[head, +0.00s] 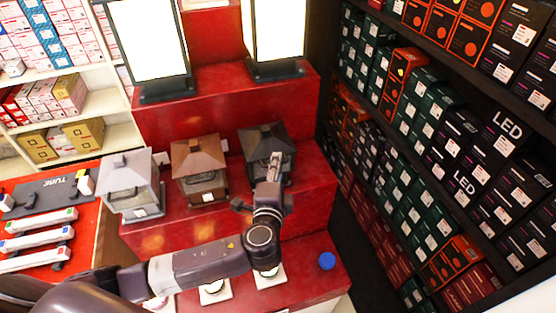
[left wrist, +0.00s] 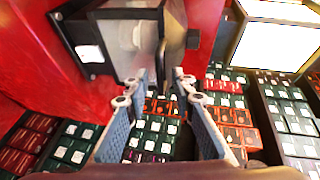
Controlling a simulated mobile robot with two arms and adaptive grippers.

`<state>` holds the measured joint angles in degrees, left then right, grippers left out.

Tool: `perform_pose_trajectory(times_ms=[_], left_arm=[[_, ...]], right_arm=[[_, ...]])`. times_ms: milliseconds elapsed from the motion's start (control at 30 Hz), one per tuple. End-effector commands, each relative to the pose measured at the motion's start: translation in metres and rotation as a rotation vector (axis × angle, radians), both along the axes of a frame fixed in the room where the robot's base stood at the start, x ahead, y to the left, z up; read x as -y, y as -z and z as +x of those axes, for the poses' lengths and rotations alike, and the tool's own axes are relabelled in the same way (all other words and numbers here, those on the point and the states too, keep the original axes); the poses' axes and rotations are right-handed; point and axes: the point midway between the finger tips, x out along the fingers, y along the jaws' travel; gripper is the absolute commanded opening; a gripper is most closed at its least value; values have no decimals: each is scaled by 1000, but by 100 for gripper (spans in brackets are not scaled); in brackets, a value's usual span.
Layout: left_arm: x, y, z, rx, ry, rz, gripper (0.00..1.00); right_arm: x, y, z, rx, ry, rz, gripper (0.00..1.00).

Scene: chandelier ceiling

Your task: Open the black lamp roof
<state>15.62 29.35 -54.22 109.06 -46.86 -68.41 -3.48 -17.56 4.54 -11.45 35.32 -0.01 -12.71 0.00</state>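The black lamp (head: 266,139) is a lantern with a dark pyramid roof, standing on a red step at the right end of a row. My left gripper (head: 275,160) is in front of it and covers part of its roof and body. In the left wrist view, a dark-framed lantern with pale panes (left wrist: 130,38) appears sideways, just beyond my left gripper (left wrist: 160,76). Whether a fingertip touches the roof, I cannot tell. My right gripper is not in view.
A brown-roofed lamp (head: 199,168) and a grey lamp (head: 130,184) stand to the left. Two large lit lanterns stand on the step above. Shelves of boxes (head: 440,140) line the right side. A blue disc (head: 327,260) lies on the lower step.

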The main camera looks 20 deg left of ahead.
Motion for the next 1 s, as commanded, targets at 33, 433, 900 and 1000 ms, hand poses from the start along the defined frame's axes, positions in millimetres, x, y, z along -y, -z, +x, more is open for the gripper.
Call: perform_pose_trajectory(times_ms=[33,433,900,1000], left_arm=[[-1,0,5,0,0,1,23],[-2,4,15,-3,1,-2,23],[-2,6,14,-7,1,-3,0],[-2,7,13,-8,1,-4,0]], right_arm=[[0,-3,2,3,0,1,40],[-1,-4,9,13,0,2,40],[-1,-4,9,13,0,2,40],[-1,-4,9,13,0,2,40]])
